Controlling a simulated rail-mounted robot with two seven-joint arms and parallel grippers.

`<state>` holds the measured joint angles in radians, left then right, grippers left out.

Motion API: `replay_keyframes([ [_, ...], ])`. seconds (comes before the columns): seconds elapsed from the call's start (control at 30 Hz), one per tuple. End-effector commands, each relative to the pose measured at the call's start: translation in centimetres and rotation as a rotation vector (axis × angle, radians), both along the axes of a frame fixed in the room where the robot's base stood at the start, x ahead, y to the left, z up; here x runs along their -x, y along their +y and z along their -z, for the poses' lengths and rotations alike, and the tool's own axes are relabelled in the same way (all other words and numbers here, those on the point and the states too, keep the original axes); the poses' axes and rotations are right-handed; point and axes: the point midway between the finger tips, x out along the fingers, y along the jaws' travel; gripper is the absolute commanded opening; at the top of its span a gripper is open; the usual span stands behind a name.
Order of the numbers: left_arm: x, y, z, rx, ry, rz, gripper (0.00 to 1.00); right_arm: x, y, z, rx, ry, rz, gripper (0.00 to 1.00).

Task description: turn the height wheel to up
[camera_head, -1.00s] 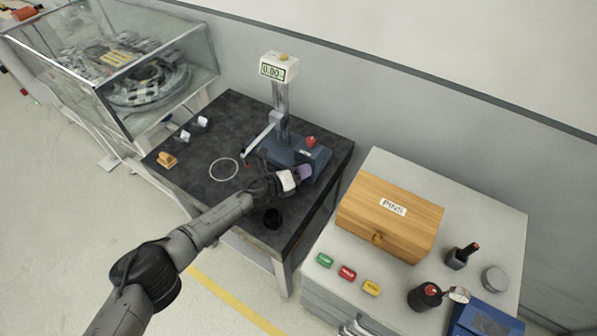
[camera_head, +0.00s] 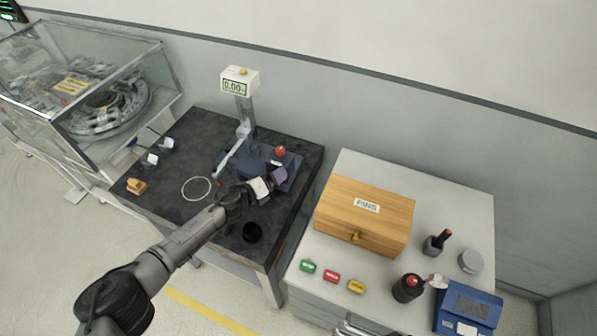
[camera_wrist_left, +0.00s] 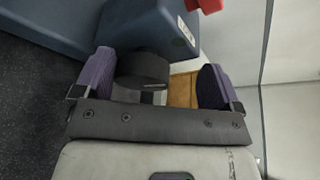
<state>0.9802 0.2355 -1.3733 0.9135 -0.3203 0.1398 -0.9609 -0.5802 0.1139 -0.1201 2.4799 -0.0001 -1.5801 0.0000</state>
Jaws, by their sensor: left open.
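A measuring stand with a blue base (camera_head: 288,161) and an upright column stands on the dark table. Its white display (camera_head: 239,82) reads about 0.00. A red knob (camera_head: 280,151) sits on top of the base. My left gripper (camera_head: 279,177) is at the front right of the base. In the left wrist view the gripper's purple fingers (camera_wrist_left: 155,78) are apart. A dark round wheel (camera_wrist_left: 143,68), seemingly the height wheel, lies between them, nearer the left finger, beside the blue base. I see a gap on its right side. The gripper hides the wheel in the head view. My right gripper is not in view.
A white ring mark (camera_head: 196,189), small blocks and a black cup (camera_head: 252,232) are on the dark table (camera_head: 200,130). On the right, a cabinet holds a wooden PINS box (camera_head: 365,215) and coloured buttons. A glass case (camera_head: 90,80) stands at the left.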

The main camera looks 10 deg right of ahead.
Motion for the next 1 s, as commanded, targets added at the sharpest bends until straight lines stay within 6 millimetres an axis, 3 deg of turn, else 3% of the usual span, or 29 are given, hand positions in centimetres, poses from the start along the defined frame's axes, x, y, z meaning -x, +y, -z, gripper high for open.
replay_keyframes([
  [0.03, -0.1, -0.2, -2.2, 0.006, -0.009, 0.008, 0.81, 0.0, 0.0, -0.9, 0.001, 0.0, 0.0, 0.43],
  [0.07, 0.1, -0.5, -2.7, 0.007, -0.007, 0.01, 0.81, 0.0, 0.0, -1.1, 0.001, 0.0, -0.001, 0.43],
  [0.3, 3.1, -5.3, -5.2, 0.013, -0.001, 0.022, 0.81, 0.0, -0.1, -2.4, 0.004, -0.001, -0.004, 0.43],
  [0.5, 4.9, -8.1, -6.8, 0.013, 0.006, 0.025, 0.81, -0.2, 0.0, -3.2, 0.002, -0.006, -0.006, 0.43],
  [0.7, 5.6, -9.5, -8.1, 0.009, 0.001, 0.013, 0.81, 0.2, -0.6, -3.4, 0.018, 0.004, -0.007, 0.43],
  [1.0, 6.1, -10.3, -8.6, 0.007, -0.002, 0.007, 0.81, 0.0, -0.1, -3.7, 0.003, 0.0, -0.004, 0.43],
])
